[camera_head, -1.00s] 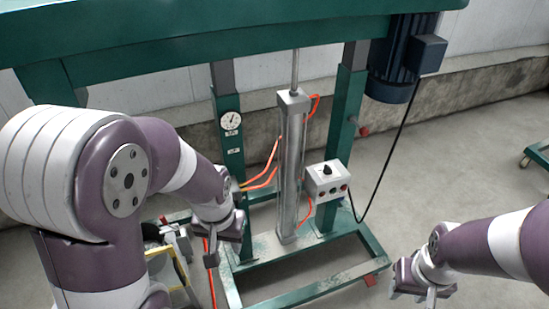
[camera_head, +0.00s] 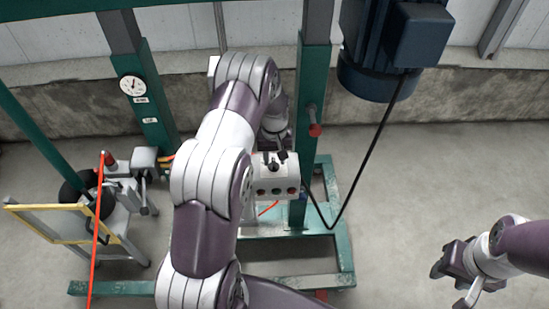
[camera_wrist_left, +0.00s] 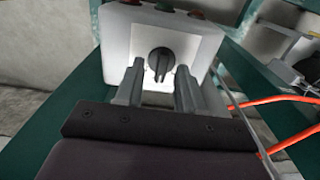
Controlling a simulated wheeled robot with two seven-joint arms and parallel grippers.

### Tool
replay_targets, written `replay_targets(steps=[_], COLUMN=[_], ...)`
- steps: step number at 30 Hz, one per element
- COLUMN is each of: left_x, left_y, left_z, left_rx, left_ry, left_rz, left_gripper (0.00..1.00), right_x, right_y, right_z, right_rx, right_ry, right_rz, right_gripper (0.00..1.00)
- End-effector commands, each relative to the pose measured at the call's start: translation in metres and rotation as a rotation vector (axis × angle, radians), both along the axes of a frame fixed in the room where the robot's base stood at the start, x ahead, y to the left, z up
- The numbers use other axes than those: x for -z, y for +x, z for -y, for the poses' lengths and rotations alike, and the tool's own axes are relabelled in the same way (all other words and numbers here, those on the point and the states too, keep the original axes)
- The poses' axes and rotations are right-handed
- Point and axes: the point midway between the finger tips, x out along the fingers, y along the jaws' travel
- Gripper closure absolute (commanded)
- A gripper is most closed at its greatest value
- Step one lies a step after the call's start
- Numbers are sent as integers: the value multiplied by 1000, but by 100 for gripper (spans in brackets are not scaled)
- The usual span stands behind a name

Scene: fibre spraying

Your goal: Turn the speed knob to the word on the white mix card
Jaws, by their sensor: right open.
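The white control box (camera_head: 277,187) is on the green frame, with a dark round speed knob (camera_wrist_left: 159,61) on its face in the left wrist view. My left gripper (camera_wrist_left: 160,75) is open, its two fingers pointing at the box, one to each side of the knob; I cannot tell how deep they reach. In the head view my left gripper (camera_head: 275,160) is over the top of the box and partly hides the knob. No words around the knob are readable. I cannot make out the white mix card. My right gripper (camera_head: 452,282) is open and empty, over bare floor.
A blue motor (camera_head: 385,45) hangs right of the box, its black cable (camera_head: 368,160) looping down to it. A gauge (camera_head: 132,84) is on the left post. A wheeled machine with a yellow frame (camera_head: 55,240) stands at left. Floor at right is clear.

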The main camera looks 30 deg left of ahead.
Motion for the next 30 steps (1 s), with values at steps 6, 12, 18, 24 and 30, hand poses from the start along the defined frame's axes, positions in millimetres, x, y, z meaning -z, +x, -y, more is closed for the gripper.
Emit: replay_targets(steps=[6,12,18,24,30], left_x=[10,10,10,9,8], left_y=[0,1,1,1,1], left_z=[0,0,0,0,0], left_rx=[1,1,1,15,94], left_ry=[0,0,0,0,0], left_rz=[2,2,2,2,2], left_gripper=[62,75,100,100,100], right_x=[0,0,0,-1,-3], right_y=[0,0,0,0,0], right_z=[0,0,0,0,0], right_rx=[0,0,0,0,0], right_ry=[0,0,0,0,0], right_rz=[0,0,0,0,0], right_gripper=[57,57,57,57,57])
